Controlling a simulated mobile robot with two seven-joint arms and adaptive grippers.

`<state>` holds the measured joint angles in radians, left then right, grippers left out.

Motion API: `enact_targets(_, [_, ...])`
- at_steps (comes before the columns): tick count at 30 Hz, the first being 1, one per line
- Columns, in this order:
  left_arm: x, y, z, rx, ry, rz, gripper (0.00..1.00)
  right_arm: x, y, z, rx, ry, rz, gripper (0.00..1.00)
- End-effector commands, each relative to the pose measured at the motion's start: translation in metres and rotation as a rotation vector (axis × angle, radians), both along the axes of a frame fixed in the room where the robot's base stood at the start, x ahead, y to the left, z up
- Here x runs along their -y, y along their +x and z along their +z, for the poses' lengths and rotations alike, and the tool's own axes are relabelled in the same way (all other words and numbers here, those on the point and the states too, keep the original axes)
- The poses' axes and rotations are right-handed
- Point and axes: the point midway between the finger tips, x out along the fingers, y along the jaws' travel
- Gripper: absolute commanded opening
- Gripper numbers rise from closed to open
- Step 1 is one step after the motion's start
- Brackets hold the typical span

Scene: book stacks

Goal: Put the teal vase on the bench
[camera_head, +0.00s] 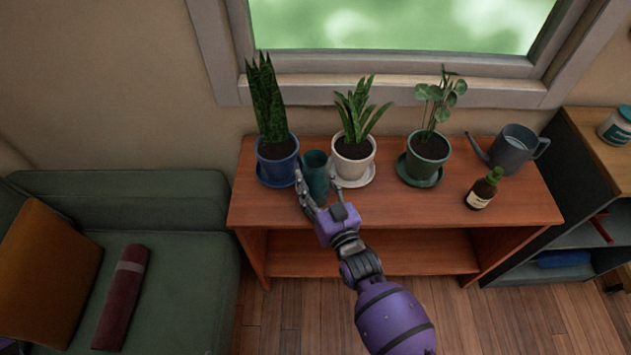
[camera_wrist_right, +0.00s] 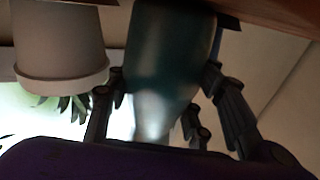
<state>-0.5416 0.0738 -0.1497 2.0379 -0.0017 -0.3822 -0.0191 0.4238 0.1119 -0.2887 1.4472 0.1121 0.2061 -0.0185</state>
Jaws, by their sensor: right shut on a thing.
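The teal vase (camera_head: 317,172) stands upright on the wooden bench (camera_head: 400,209), between the blue pot and the white pot. My right gripper (camera_head: 314,190) reaches it from the front and is shut on it. In the right wrist view the vase (camera_wrist_right: 169,65) fills the middle, with the gripper's dark fingers (camera_wrist_right: 160,108) on both sides of it. Its lower part is partly covered by the fingers in the head view. My left gripper does not show clearly in either view.
Potted plants in a blue pot (camera_head: 278,166), a white pot (camera_head: 352,165) and a green pot (camera_head: 428,153) stand along the back. A brown bottle (camera_head: 481,192) and a grey watering can (camera_head: 511,150) are at right. A green sofa (camera_head: 185,270) is at left. The bench's front middle is clear.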

Motion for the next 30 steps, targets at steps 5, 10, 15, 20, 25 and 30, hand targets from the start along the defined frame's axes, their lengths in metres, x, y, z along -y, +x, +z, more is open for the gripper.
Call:
enact_targets(5, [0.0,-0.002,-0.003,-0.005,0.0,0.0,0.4,0.0,0.0,-0.003,-0.001,0.0,0.0,0.56])
enact_targets(10, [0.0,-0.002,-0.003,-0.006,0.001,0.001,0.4,0.0,0.0,-0.003,-0.001,0.0,0.0,0.67])
enact_targets(15, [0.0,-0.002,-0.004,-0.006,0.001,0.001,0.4,0.0,0.0,-0.003,-0.001,0.0,0.0,0.67])
enact_targets(20, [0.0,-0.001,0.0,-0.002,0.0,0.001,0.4,0.002,-0.003,0.001,-0.001,-0.001,-0.001,0.67])
enact_targets(25, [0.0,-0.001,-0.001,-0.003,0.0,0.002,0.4,0.013,-0.031,-0.001,-0.003,-0.002,0.0,0.67])
enact_targets(30, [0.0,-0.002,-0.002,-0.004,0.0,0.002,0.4,0.028,-0.066,-0.001,-0.003,-0.002,-0.001,0.67])
